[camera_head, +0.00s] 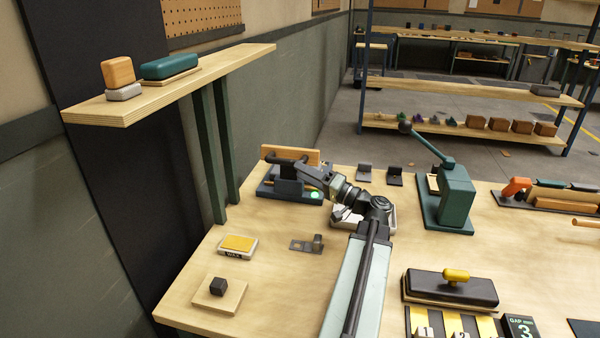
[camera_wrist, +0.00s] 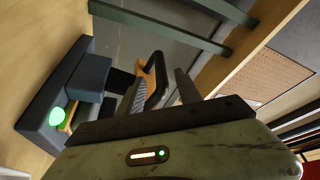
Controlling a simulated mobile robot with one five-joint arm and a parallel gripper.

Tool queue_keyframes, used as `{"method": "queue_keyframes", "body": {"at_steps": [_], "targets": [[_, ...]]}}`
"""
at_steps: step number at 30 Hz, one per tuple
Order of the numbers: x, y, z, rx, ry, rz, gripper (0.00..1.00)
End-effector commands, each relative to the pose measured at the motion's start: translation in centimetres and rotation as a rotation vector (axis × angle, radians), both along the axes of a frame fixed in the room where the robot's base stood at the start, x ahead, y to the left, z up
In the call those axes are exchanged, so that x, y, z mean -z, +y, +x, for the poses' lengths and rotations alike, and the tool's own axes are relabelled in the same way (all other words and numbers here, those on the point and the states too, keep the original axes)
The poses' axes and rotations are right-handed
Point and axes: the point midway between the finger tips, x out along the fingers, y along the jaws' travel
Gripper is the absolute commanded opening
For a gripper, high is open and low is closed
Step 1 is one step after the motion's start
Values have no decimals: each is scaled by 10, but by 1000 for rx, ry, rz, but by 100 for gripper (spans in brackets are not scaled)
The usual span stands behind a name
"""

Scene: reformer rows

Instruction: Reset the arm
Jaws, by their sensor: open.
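My arm (camera_head: 362,275) rises from the bottom of the head view, bends at a dark elbow joint and reaches left over the bench. My gripper (camera_head: 291,165) is at the back left of the bench, in front of or over a dark blue fixture (camera_head: 268,190) with a green light and a wooden board behind it. In the wrist view the two dark fingers of my gripper (camera_wrist: 158,85) stand apart.
A green lever press (camera_head: 456,197) stands right of my arm. A grey tray (camera_head: 384,219) lies partly behind my elbow. A wooden shelf (camera_head: 200,75) overhangs the left side on green posts (camera_head: 208,150). A small bracket (camera_head: 308,243) and a yellow-topped block (camera_head: 237,245) lie at left.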

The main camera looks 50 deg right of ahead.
Motion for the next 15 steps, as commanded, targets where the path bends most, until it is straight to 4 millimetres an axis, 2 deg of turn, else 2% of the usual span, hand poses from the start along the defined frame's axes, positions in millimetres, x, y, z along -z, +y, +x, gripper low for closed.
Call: {"method": "queue_keyframes", "body": {"at_steps": [5,15], "targets": [[-1,0,5,-1,0,0,41],[-13,4,58,-3,1,0,41]]}}
